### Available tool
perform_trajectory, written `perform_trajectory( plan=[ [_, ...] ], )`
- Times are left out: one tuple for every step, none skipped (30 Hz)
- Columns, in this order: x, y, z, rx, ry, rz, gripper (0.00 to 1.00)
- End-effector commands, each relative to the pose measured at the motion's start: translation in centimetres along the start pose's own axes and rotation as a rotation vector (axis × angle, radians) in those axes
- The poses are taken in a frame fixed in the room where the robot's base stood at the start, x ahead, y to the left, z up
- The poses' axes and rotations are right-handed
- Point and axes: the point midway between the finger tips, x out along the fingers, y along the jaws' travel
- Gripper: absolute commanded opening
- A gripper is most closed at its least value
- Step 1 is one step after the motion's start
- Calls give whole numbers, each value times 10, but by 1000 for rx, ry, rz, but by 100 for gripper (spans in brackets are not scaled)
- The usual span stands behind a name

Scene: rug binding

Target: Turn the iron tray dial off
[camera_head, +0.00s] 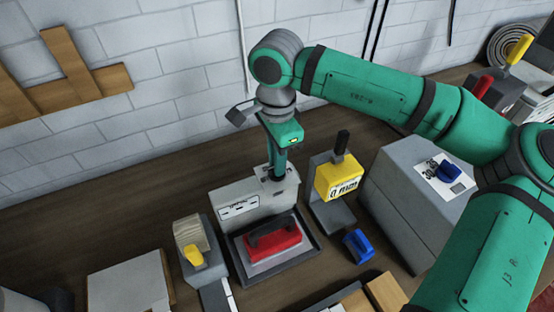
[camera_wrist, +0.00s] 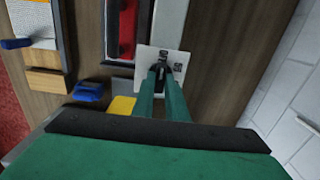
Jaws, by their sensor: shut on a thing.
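The iron tray (camera_head: 316,252) is dark and shallow, with a red iron (camera_head: 272,243) lying in it. A pale grey box (camera_head: 252,203) stands at the tray's back edge, with a white label on its front. My gripper (camera_head: 279,176) points down onto the top of this box. In the wrist view, my gripper (camera_wrist: 160,77) is shut on a small dark dial (camera_wrist: 158,71) in the middle of a white plate (camera_wrist: 147,54) with printed marks. The fingers hide most of the dial, so its setting cannot be read. The red iron (camera_wrist: 127,28) also shows there.
A yellow block with a dark handle (camera_head: 337,178) stands right of the box, with a blue object (camera_head: 358,246) before it. A tape holder (camera_head: 204,262) is left. The back-left bench is clear.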

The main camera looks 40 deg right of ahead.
Motion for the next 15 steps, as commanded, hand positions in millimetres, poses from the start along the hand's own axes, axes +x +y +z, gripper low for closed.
perform_trajectory(
  plan=[
    [-1, 0, 1, -5, -2, -3, 0],
    [-1, 0, 1, -6, -2, -2, 0],
    [-1, 0, 1, -6, -2, -2, 0],
    [-1, 0, 1, -7, -1, -2, 0],
    [-1, 0, 1, -7, -1, -2, 0],
    [-1, 0, 1, -7, -1, -1, 0],
    [-1, 0, 1, -7, -1, -1, 0],
    [-1, 0, 1, -7, -1, -1, 0],
    [-1, 0, 1, -7, -1, -1, 0],
    [-1, 0, 1, -7, -1, -1, 0],
    [-1, 0, 1, -7, -1, 0, 0],
    [-1, 0, 1, -7, 0, 0, 17],
    [-1, 0, 1, -7, 0, 0, 24],
    [-1, 0, 1, -7, 0, 0, 31],
    [0, 0, 1, -7, 0, 1, 31]
  ],
)
